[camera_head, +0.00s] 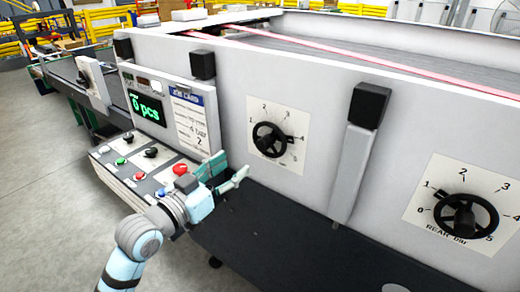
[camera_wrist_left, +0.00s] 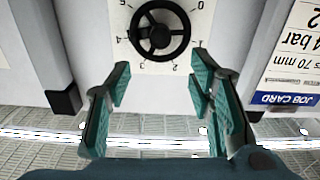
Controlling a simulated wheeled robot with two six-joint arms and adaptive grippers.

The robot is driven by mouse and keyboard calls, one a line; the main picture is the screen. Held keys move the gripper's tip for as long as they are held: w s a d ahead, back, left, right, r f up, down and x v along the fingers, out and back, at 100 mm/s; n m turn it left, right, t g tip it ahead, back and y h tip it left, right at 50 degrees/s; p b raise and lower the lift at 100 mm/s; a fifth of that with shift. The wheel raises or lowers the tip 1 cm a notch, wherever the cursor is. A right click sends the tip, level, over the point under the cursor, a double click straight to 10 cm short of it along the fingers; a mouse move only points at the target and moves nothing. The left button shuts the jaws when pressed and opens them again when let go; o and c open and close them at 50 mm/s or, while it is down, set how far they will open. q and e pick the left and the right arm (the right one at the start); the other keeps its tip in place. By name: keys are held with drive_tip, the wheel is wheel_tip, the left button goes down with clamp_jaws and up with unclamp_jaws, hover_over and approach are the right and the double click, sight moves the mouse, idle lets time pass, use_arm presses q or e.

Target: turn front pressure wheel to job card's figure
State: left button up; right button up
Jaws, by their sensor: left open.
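The front pressure wheel (camera_head: 272,140) is a black handwheel on a white numbered dial plate (camera_head: 256,109) on the machine's pale side panel. In the left wrist view the wheel (camera_wrist_left: 160,29) appears upside down, just beyond the fingertips. My left gripper (camera_head: 228,173) is open and empty, with teal finger pads, below and left of the wheel and apart from it. It also shows in the left wrist view (camera_wrist_left: 160,80). The job card (camera_head: 190,122) reads "4 bar" and a 2 below; it is partly in the left wrist view (camera_wrist_left: 291,60). The wheel's set figure is unclear.
A second black wheel (camera_head: 463,214), marked REAR bar, sits at the right. A black-capped post (camera_head: 360,150) stands out between the wheels. A control box (camera_head: 135,170) with a red button (camera_head: 180,170) lies beside my left arm. A green display (camera_head: 147,107) reads 0 pcs.

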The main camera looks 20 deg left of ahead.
sight(260, 147)
use_arm(q)
drive_tip(key=x, duration=1.1)
drive_tip(key=shift+w+d, duration=0.1)
drive_tip(key=shift+w, duration=0.25)
drive_tip(key=shift+c, duration=0.6)
clamp_jaws()
drive_tip(key=shift+n+p, duration=0.3)
drive_tip(key=shift+p, duration=0.1)
drive_tip(key=shift+f, duration=0.1)
drive_tip(key=shift+o, duration=0.6)
unclamp_jaws()
